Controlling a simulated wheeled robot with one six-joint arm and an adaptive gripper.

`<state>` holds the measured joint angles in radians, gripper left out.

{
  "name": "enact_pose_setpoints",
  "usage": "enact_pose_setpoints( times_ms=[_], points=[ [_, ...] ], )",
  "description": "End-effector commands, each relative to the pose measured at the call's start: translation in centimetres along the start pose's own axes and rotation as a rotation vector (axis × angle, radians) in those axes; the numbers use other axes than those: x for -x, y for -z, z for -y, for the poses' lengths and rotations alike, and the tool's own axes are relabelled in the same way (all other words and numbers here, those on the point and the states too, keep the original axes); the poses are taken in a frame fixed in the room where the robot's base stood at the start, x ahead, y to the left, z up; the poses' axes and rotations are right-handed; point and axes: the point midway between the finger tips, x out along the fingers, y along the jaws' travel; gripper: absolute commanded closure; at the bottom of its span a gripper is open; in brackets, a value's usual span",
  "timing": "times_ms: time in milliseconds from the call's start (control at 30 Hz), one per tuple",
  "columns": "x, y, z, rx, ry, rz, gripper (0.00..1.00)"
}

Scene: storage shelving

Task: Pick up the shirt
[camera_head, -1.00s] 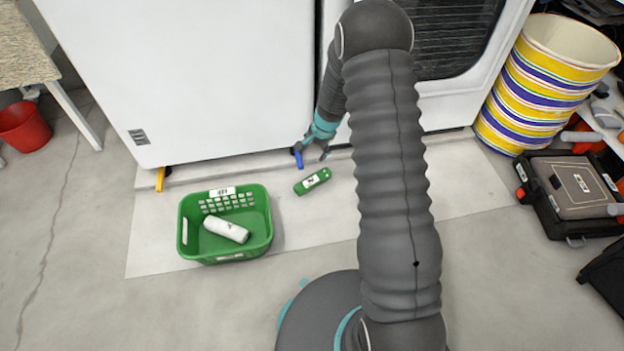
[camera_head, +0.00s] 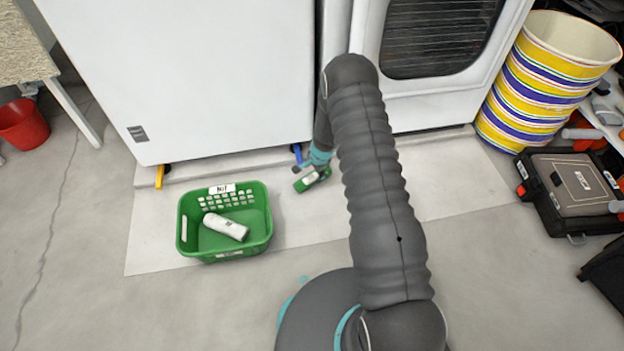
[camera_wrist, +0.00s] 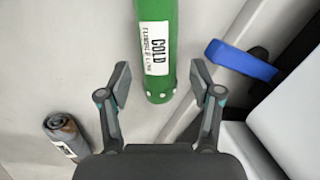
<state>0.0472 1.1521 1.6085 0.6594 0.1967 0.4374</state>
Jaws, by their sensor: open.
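My gripper (camera_wrist: 160,84) is open, its two fingers apart in the wrist view. The end of a green cylinder (camera_wrist: 158,60) with a white label reading "COLD" lies between and ahead of the fingertips. It also shows on the floor in the head view (camera_head: 305,183), under my gripper (camera_head: 312,168), which partly covers it. A grey-brown rolled bundle (camera_wrist: 67,135) with a white label, resembling rolled cloth, lies left of the left finger. I cannot tell for certain which thing is the shirt.
A green basket (camera_head: 187,222) holding a white labelled roll (camera_head: 226,226) stands on the floor at left. White appliances (camera_head: 190,80) rise behind, with a blue foot (camera_wrist: 240,60) close by. A black case (camera_head: 575,190) and striped bucket (camera_head: 530,90) stand at right.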

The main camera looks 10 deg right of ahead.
Motion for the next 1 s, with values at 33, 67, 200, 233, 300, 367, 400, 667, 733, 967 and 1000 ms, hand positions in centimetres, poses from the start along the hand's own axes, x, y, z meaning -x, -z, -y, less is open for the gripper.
enact_pose_setpoints(
  times_ms=[33,67,200,233,300,367,400,667,733,967,1000],
  points=[
    [-0.2,0.0,0.0,0.0,0.0,0.0,0.35],
    [-0.4,0.0,0.0,0.0,-0.001,0.0,0.35],
    [-2.1,0.0,-0.1,0.0,-0.001,0.001,0.35],
    [-2.6,0.1,-0.2,0.0,-0.002,0.001,0.35],
    [-3.6,0.1,-0.1,0.0,-0.001,0.001,0.35],
    [-4.3,0.1,-0.1,0.0,-0.001,0.001,0.35],
    [-4.7,0.1,-0.1,0.0,-0.001,0.0,0.35],
    [-5.3,0.1,-0.1,0.0,0.0,0.0,0.35],
    [-5.3,0.1,-0.1,0.0,0.0,0.0,0.35],
    [-5.3,0.1,-0.1,0.0,0.0,0.0,0.83],
    [-5.3,0.1,0.0,0.0,0.0,0.0,0.83]
  ],
)
